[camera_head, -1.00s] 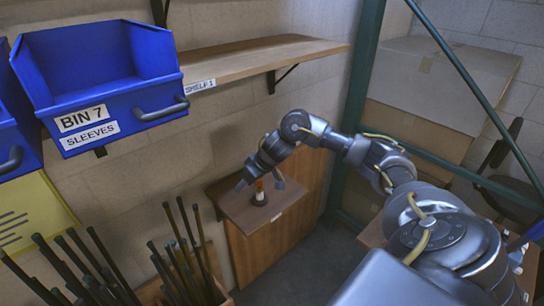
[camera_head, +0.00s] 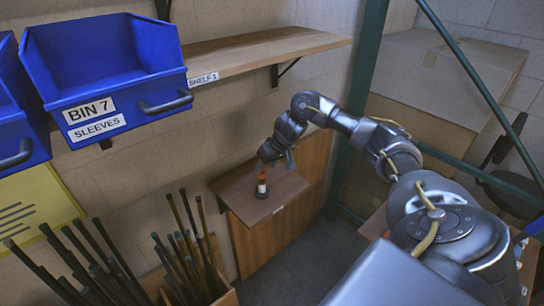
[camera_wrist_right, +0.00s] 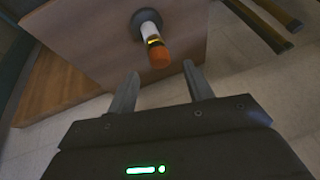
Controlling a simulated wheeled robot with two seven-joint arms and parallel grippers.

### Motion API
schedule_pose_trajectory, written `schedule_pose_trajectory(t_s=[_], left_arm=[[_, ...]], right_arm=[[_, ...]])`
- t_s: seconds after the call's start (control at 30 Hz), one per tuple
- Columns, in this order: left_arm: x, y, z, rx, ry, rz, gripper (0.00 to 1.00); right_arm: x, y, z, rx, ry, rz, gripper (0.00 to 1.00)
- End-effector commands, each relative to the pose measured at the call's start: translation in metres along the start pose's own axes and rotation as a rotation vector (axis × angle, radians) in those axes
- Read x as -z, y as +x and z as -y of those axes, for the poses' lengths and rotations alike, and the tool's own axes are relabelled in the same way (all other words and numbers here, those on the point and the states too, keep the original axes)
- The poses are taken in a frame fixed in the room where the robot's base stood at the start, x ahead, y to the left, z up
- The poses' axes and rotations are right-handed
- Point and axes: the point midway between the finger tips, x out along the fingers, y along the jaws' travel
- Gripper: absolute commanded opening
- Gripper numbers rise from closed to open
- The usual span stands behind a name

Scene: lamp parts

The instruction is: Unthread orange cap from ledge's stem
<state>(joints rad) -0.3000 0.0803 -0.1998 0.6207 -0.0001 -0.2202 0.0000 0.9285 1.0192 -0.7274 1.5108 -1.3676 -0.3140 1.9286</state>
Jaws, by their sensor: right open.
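The orange cap (camera_head: 262,177) sits on top of a short white stem (camera_head: 261,188) that stands upright on a dark round base (camera_head: 261,194) on the brown wooden ledge (camera_head: 238,190). In the right wrist view the orange cap (camera_wrist_right: 159,57) is the near end, with a yellow-and-black band and the white stem (camera_wrist_right: 150,31) behind it. My right gripper (camera_head: 275,162) is just above and behind the cap, apart from it. Its two fingers (camera_wrist_right: 160,90) are spread and empty, with the cap ahead of the gap between them. My left gripper is not in view.
A blue bin labelled sleeves (camera_head: 105,75) hangs at upper left beside a wooden shelf (camera_head: 255,50). Several dark rods (camera_head: 185,255) stand in a box left of the ledge. A green metal post (camera_head: 365,90) and cardboard boxes (camera_head: 440,80) are at right.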

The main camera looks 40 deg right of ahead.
Motion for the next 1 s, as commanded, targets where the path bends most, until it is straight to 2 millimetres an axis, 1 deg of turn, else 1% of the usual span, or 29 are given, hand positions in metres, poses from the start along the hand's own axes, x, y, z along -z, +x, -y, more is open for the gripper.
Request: schedule_pose_trajectory(t_s=[0.03, 0.13, 0.3, 0.43, 0.63, 0.67, 1.0], left_arm=[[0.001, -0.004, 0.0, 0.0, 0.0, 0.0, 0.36], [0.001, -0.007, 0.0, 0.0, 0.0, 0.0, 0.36], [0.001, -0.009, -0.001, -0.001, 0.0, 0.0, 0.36], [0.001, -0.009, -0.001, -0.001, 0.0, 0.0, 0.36], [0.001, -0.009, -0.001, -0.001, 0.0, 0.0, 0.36], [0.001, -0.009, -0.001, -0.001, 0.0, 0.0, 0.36], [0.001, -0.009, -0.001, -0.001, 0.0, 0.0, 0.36]], right_arm=[[0.0, 0.006, 0.0, -0.001, 0.002, 0.003, 0.51], [0.0, 0.019, 0.001, 0.0, 0.002, 0.001, 0.51], [0.0, 0.033, 0.0, -0.001, 0.001, 0.0, 0.51], [0.0, 0.036, 0.0, -0.002, 0.0, -0.001, 0.51], [0.0, 0.037, 0.0, -0.001, 0.0, -0.001, 0.51], [0.0, 0.037, 0.0, -0.001, 0.0, -0.001, 0.49], [0.0, 0.036, 0.0, -0.001, 0.0, -0.002, 0.05]])
